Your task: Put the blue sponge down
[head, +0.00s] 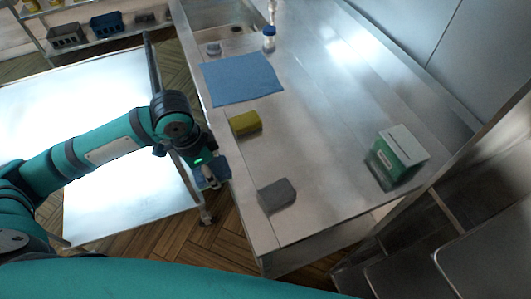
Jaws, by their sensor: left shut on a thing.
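My left gripper (212,178) is shut on the blue sponge (221,169), at the left edge of the steel counter (310,130). The sponge is small and dark blue here, partly hidden by the gripper. I cannot tell whether it touches the counter edge or hangs beside it. My right gripper is not in view.
On the counter are a blue cloth (242,80), a yellow sponge (245,123), a grey sponge (277,195), a green and white box (397,157) and a bottle with a blue cap (269,39). A sink (215,15) is at the back. The counter's middle is clear.

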